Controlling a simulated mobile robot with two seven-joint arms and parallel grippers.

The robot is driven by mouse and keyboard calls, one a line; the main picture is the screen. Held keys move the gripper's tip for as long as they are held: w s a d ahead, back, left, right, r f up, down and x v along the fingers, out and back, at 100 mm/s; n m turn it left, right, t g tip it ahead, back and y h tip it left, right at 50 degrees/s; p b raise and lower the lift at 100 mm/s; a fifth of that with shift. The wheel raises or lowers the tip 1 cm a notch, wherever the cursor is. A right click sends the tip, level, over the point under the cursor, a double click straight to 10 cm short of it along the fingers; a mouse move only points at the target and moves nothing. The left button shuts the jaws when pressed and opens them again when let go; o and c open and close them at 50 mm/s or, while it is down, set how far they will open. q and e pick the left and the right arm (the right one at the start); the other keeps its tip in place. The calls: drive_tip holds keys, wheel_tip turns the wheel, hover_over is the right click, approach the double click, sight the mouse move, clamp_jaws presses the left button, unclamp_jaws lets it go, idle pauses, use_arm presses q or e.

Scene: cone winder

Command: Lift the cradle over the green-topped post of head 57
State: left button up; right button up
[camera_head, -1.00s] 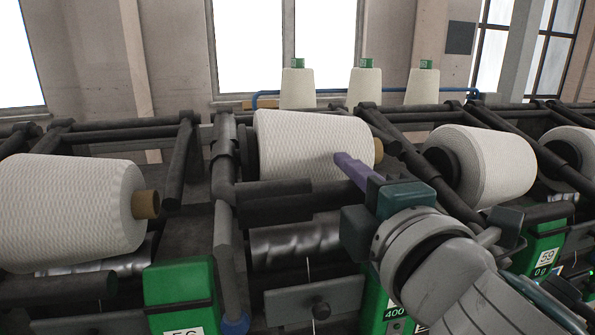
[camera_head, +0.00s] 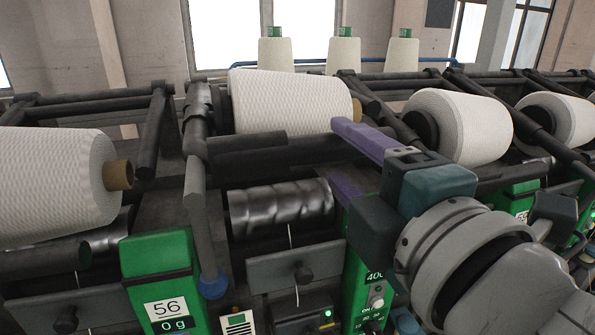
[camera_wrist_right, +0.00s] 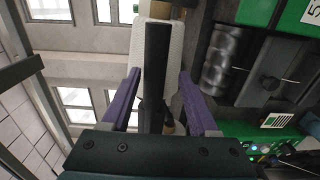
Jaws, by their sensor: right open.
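The cradle is a dark bar assembly (camera_head: 250,155) along the front of the middle white yarn cone (camera_head: 290,105). My right gripper (camera_head: 338,155) is open at the right end of this bar, one purple finger above it and one below. In the right wrist view the dark bar (camera_wrist_right: 157,70) runs between the two spread fingers (camera_wrist_right: 160,100). I cannot tell whether they touch it. A green post (camera_head: 358,275) with a "400" display stands below my gripper; its top and number are hidden behind the gripper. My left gripper is not in view.
A green housing marked 56 (camera_head: 165,275) and a dark lever with a blue knob (camera_head: 213,285) stand left. A grooved metal drum (camera_head: 280,205) lies under the middle cone. Other cones (camera_head: 457,125) sit on both sides. Small green-topped cones (camera_head: 342,52) stand behind.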

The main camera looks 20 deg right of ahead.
drive_tip(key=shift+s+b, duration=0.5)
drive_tip(key=shift+s, duration=1.6)
